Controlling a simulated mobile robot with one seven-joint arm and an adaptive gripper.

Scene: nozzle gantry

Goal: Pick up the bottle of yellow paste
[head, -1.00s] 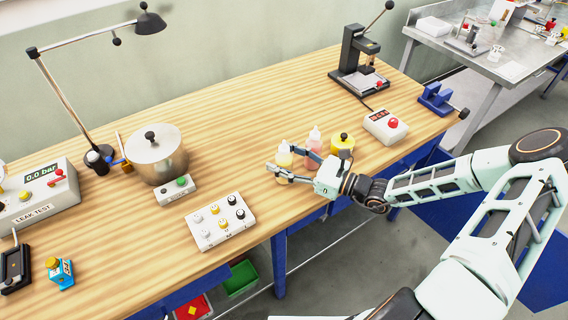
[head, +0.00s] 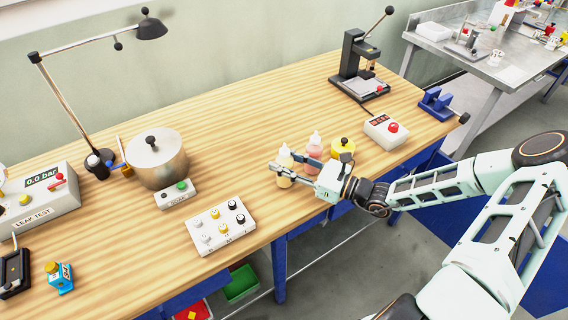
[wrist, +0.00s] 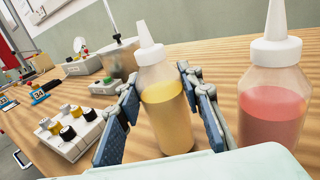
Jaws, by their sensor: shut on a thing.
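The bottle of yellow paste (wrist: 166,115) is a clear squeeze bottle with a white nozzle cap. It stands upright between the fingers of my gripper (wrist: 160,120) in the wrist view. In the head view the bottle (head: 285,166) is near the front of the wooden bench. My gripper (head: 290,172) is shut on it, with the fingers on either side of its body.
A bottle of pink paste (wrist: 271,98) stands close on the right. A yellow pot (head: 342,149) is beyond it. A knob panel (head: 221,226) lies to the left, and a steel pot (head: 157,163) stands further back. The wooden bench (head: 255,120) is clear behind the bottles.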

